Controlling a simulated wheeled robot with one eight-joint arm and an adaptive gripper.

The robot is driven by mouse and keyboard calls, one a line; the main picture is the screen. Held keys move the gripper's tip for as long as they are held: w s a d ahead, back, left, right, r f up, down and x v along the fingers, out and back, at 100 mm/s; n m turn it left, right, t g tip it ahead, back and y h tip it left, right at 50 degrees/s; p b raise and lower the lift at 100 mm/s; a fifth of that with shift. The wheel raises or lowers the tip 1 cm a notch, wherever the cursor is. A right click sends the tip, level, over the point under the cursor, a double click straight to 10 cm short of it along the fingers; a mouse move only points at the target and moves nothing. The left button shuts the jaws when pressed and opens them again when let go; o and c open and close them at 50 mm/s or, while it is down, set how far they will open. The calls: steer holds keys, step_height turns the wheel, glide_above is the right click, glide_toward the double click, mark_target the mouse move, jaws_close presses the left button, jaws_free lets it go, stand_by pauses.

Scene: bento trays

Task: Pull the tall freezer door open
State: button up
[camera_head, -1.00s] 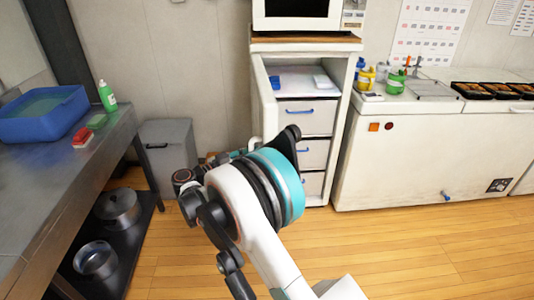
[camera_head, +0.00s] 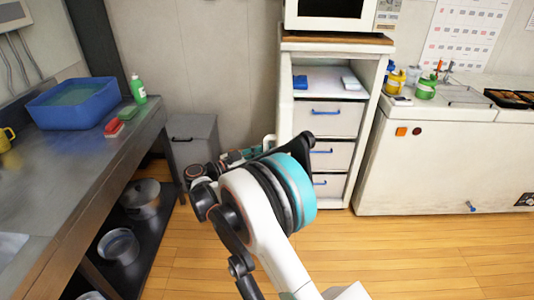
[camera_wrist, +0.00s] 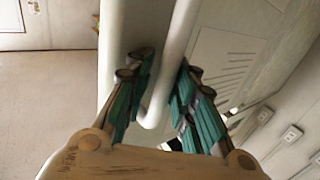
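The tall white freezer (camera_head: 371,125) stands at the back centre, with blue-handled drawers showing inside its open front. Its door (camera_head: 285,95) shows nearly edge-on at the left of the opening. In the wrist view the white vertical bar handle (camera_wrist: 182,35) runs between the fingers of my gripper (camera_wrist: 166,75), with its lower bend just below the fingertips. The fingers flank the bar closely on both sides. In the head view my gripper (camera_head: 258,150) is low at the left of the freezer, partly hidden behind my arm.
A microwave (camera_head: 330,10) stands on top of the freezer. A white chest freezer (camera_head: 430,170) is at the right. A metal counter (camera_head: 60,190) with a blue basin (camera_head: 85,105) is at the left. A grey bin (camera_head: 190,140) stands behind my gripper. Wooden floor is clear at front right.

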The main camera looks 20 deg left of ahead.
steer(key=shift+w+d+r, duration=0.1)
steer(key=shift+w+d, duration=0.05)
steer(key=v, duration=1.2)
